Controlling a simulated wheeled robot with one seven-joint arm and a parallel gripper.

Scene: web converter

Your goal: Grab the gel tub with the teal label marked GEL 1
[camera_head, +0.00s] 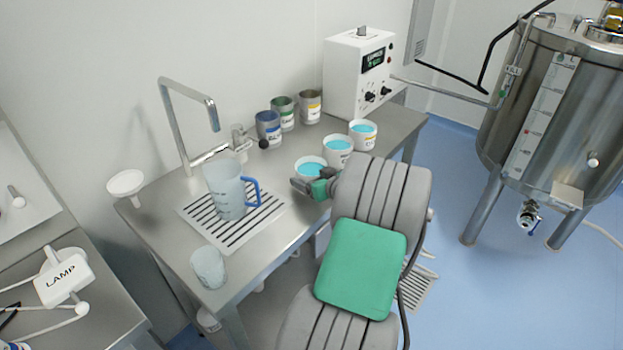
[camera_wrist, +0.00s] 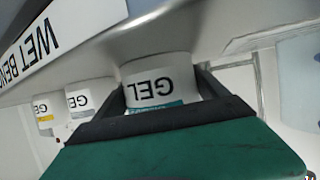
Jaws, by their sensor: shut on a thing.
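A white gel tub (camera_head: 311,164) with blue gel on top is at the front edge of the steel bench in the head view. In the wrist view the tub (camera_wrist: 152,84) appears upside down, with the word GEL and a teal label strip partly hidden by my gripper; its number cannot be read. My gripper (camera_head: 318,186) is shut on this tub, with one finger on each side of it in the wrist view (camera_wrist: 160,92). I cannot tell whether the tub is touching the bench.
Two other gel tubs (camera_head: 338,146) (camera_head: 362,132) stand behind it, with grey-blue (camera_wrist: 80,101) and yellow (camera_wrist: 42,108) labels. Several labelled cups (camera_head: 268,127) and a white instrument (camera_head: 357,75) are further back. A jug (camera_head: 226,190) stands on the drain grid to the left.

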